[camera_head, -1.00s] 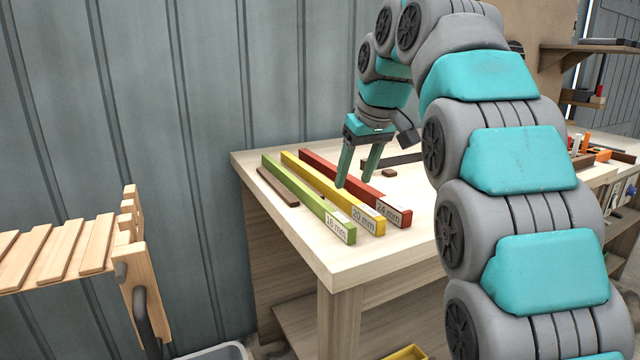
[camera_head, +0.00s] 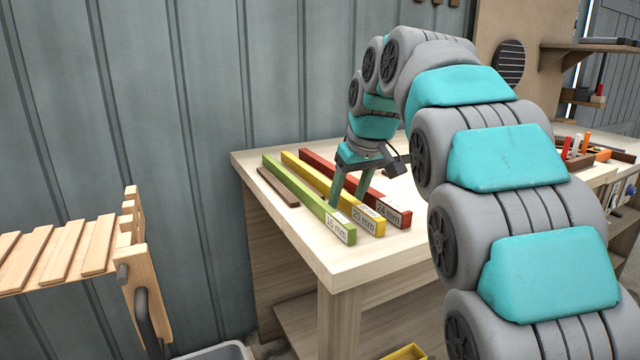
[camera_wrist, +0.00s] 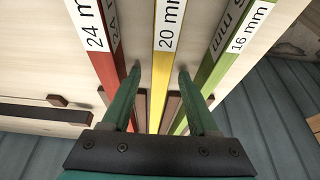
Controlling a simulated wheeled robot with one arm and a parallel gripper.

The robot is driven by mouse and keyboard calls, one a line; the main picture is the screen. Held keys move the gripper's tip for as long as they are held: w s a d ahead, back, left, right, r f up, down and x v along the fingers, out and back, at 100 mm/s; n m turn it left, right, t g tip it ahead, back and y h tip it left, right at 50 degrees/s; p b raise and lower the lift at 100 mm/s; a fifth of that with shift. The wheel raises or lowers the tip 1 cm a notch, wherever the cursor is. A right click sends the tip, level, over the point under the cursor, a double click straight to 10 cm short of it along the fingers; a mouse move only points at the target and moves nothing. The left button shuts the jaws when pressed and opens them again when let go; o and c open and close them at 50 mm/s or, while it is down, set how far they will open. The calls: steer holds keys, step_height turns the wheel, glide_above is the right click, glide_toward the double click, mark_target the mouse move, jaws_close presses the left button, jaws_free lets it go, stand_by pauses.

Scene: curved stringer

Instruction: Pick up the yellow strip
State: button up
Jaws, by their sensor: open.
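The yellow strip (camera_head: 319,179), labelled 20 mm, lies on the light wooden table between a green and a red strip. In the wrist view the yellow strip (camera_wrist: 161,75) runs between my open fingers. My gripper (camera_head: 347,205) points down at the strips, with one finger on each side of the yellow strip. In the wrist view my gripper (camera_wrist: 160,72) is open with nothing held. I cannot tell how far the fingertips are above the table.
The green strip (camera_head: 306,202), labelled 16 mm, and the red strip (camera_head: 345,177), labelled 24 mm, lie close on either side. A slatted wooden piece (camera_head: 65,250) stands at left.

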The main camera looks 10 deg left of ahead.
steer(key=shift+f, duration=0.25)
jaws_close()
stand_by(0.5)
stand_by(0.9)
